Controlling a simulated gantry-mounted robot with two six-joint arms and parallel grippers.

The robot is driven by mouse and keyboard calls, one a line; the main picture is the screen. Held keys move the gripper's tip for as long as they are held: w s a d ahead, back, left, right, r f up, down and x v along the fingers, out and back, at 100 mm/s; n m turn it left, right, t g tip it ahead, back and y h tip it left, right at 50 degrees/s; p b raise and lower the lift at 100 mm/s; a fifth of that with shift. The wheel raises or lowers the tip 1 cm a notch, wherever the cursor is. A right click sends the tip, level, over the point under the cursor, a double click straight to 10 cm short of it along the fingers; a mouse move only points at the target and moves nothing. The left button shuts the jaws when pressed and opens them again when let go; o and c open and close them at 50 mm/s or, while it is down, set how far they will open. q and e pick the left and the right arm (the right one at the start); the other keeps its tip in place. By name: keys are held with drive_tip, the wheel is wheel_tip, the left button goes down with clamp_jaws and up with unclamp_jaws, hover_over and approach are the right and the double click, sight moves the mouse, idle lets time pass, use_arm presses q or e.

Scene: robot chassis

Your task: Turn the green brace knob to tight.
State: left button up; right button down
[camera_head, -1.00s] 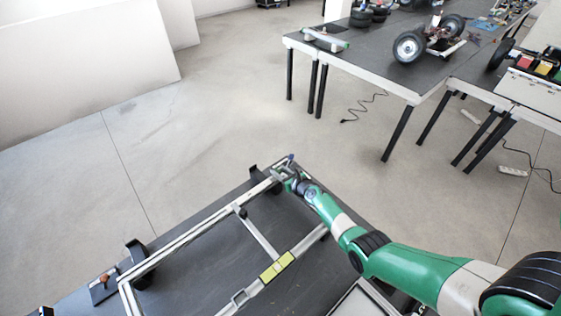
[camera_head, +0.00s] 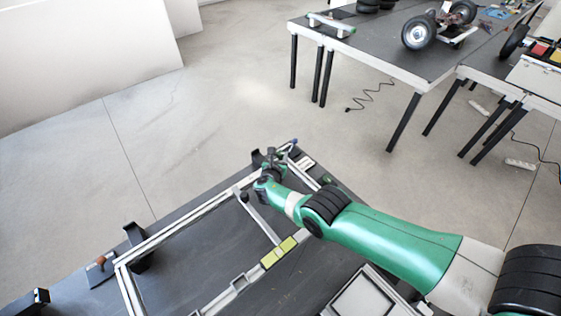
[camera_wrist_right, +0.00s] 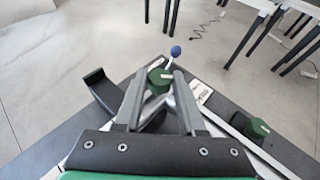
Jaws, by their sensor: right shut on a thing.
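My right gripper (camera_head: 273,163) is at the far corner of the metal frame (camera_head: 190,212) on the dark table. In the right wrist view the gripper (camera_wrist_right: 160,82) has its two fingers on either side of a round green knob (camera_wrist_right: 160,76) and is shut on it. The knob's turn mark cannot be made out. A second green knob (camera_wrist_right: 258,128) sits apart, to the right along the frame; it also shows in the head view (camera_head: 327,181). My left gripper is not in view.
A blue ball-ended lever (camera_wrist_right: 175,51) stands just beyond the held knob. A black bracket (camera_wrist_right: 100,88) is to its left and a white printed label (camera_wrist_right: 202,92) to its right. A yellow-green block (camera_head: 279,252) lies on a crossbar. Other tables (camera_head: 372,50) stand farther back.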

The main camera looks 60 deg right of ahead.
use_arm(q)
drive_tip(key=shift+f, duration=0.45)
use_arm(e)
drive_tip(key=shift+w+r, duration=0.1)
drive_tip(key=c, duration=0.5)
unclamp_jaws()
drive_tip(key=shift+d, duration=0.1)
